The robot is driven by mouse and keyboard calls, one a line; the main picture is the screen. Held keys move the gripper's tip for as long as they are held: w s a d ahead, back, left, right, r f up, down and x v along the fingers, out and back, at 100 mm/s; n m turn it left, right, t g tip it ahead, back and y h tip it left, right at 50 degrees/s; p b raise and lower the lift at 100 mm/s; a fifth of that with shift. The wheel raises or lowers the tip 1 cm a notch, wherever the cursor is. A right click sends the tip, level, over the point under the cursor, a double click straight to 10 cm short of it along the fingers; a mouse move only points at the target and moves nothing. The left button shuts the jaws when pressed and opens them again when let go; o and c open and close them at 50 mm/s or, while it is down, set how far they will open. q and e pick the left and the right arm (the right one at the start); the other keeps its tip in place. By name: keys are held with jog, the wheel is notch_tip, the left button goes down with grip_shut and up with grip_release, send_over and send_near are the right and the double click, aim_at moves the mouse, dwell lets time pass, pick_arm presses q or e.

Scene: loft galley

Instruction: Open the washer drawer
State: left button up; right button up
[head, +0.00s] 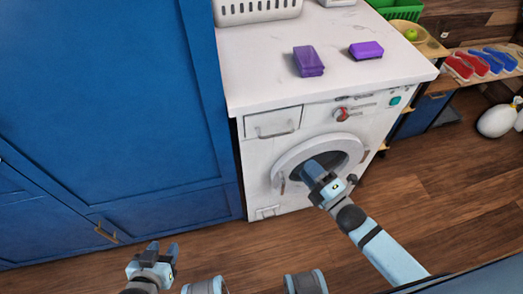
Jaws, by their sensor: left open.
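The white washer (222,128) stands against the blue cabinet. Its drawer (273,122) is at the upper left of the front panel and looks closed flush, with a handle recess along it. The round door (290,158) with its dark window is below and to the right of the drawer. My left gripper (162,250) is open and empty, low in front of the blue cabinet and apart from the washer. My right gripper (312,170) is in front of the round door, overlapping its window in the picture. I cannot tell whether its fingers are open or touch the door.
Two purple packages (308,61) (366,50) and a white basket (256,11) are on the washer top. A tall blue cabinet (110,90) fills the left. A penguin figure (496,121) is on the right. The wooden floor (440,190) at the right is clear.

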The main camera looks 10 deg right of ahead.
aim_at(277, 135)
jog(key=shift+n+y, duration=0.3)
jog(key=shift+n, duration=0.5)
jog(key=x, duration=1.4)
jog(key=shift+w+a+b, duration=0.1)
jog(key=shift+w+b, duration=0.1)
jog(key=shift+b, duration=0.1)
grip_shut()
